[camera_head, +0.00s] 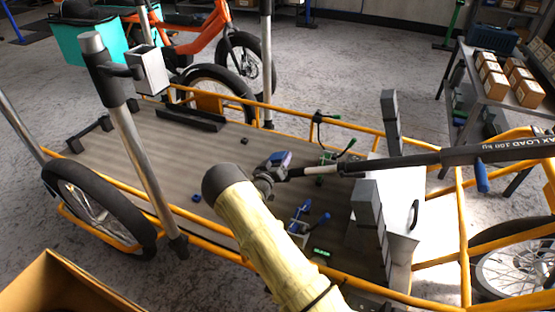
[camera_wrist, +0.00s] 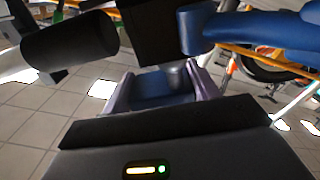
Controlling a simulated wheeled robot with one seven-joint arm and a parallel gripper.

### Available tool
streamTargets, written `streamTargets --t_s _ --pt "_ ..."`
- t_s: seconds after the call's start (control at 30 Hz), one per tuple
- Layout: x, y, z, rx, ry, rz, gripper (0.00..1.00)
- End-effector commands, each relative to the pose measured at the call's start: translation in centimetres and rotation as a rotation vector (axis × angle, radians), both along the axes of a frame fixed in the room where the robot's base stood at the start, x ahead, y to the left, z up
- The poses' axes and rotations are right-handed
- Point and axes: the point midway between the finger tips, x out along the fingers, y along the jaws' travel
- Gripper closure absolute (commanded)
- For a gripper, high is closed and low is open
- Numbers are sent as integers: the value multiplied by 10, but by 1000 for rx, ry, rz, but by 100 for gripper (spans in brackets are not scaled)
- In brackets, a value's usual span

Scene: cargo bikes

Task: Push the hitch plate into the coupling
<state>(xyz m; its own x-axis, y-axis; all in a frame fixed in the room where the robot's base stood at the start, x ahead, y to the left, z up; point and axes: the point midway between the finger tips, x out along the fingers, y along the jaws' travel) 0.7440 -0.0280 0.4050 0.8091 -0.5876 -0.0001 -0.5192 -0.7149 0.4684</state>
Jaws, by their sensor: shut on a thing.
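In the wrist view my gripper (camera_wrist: 163,86) shows its pale purple jaws on both sides of a dark blue piece (camera_wrist: 158,97). They are shut on it. A dark block (camera_wrist: 150,30) is right in front of the jaws, and a thick blue handle (camera_wrist: 250,30) crosses at upper right. In the head view my yellow-sleeved arm reaches over the cargo deck, and its small far end is by the left end of a long black bar (camera_head: 440,160) marked "MAX LOAD 100 kg". I cannot tell the hitch plate and the coupling apart, or whether they touch.
The wooden deck (camera_head: 130,150) has a yellow tube frame. A blue clamp (camera_head: 302,220) and small parts lie on it. Grey upright blocks (camera_head: 368,210) stand right of my arm. A grey post (camera_head: 130,150) rises at left. A table (camera_head: 490,85) with boxes stands at upper right.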

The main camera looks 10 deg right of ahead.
Motion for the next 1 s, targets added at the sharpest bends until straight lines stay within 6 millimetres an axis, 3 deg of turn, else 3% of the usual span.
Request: streamTargets --t_s 1.0 --pt "-5 -7 -16 -2 -1 0 67"
